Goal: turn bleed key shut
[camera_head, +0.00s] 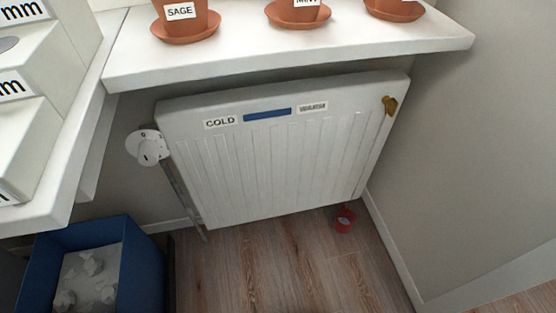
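A white radiator (270,160) hangs on the wall below a white shelf. A small brass-coloured bleed key or valve (390,104) sits at its upper right corner. I cannot tell from this view whether it is turned open or shut. The radiator's front bears a "COLD" label (220,123), a blue strip (267,115) and a second small label (312,107) that is too small to read surely. A round white valve knob (148,147) is at the radiator's left side, above a grey pipe. Neither of my grippers shows in the head view.
A small red cup-like container (344,219) stands on the wood floor below the radiator's right end. A blue bin (124,262) with crumpled paper is at lower left. Terracotta pots (186,20) stand on the white shelf (290,57), which juts out above the radiator.

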